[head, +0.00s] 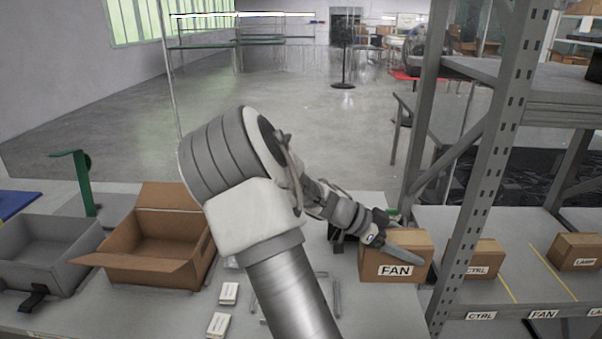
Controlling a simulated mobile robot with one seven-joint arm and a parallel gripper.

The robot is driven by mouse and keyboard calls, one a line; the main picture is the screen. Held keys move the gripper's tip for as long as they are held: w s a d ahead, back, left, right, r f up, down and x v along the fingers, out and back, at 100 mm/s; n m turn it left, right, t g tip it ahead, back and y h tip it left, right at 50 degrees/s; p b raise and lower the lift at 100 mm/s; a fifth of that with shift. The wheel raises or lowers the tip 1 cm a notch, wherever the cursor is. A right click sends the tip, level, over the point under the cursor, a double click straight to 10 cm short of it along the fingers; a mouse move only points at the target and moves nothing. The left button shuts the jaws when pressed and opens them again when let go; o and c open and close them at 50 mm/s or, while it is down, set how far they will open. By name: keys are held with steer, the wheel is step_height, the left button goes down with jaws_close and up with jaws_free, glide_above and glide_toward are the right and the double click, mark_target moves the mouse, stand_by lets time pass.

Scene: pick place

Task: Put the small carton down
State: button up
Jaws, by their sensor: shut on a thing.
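The small carton (375,275) is a brown box with a white label reading FAN. It is right of centre in the head view, upright, by the right side of the grey table (375,315). My gripper (392,246) is at the carton's top and shut on it, with one grey finger lying across its upper front. The other finger is hidden. I cannot tell whether the carton's underside touches the table or hangs above it.
A grey shelf rack with a perforated upright (478,170) stands just right of the carton. Its lower shelf holds a CTRL carton (484,258) and a LAMP carton (575,250). An open cardboard box (150,268), a grey bin (45,262) and small white boxes (229,293) are left.

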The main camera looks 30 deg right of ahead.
steer(key=w+a+n+t+p, duration=0.5)
steer(key=w+a+n+t, duration=0.8)
steer(key=w+a, duration=0.25)
steer(key=w+a+r+n+t+y+p, duration=0.25)
steer(key=w+a+r+n+y, duration=0.2)
steer(key=a+r, duration=0.3)
steer(key=w+a+r+n+t+y+p, duration=0.2)
steer(key=w+a+r+n+t+y, duration=0.15)
steer(key=a+r+n+y, duration=0.4)
steer(key=s+a+f, duration=0.1)
steer(key=s+f, duration=0.1)
steer(key=f, duration=0.5)
steer(key=s+a+f+m+h, duration=0.1)
steer(key=s+f, duration=0.2)
steer(key=f, duration=0.4)
steer(key=shift+s+f+g, duration=0.15)
steer(key=shift+s+g, duration=0.15)
steer(key=shift+s, duration=0.05)
steer(key=shift+a, duration=0.1)
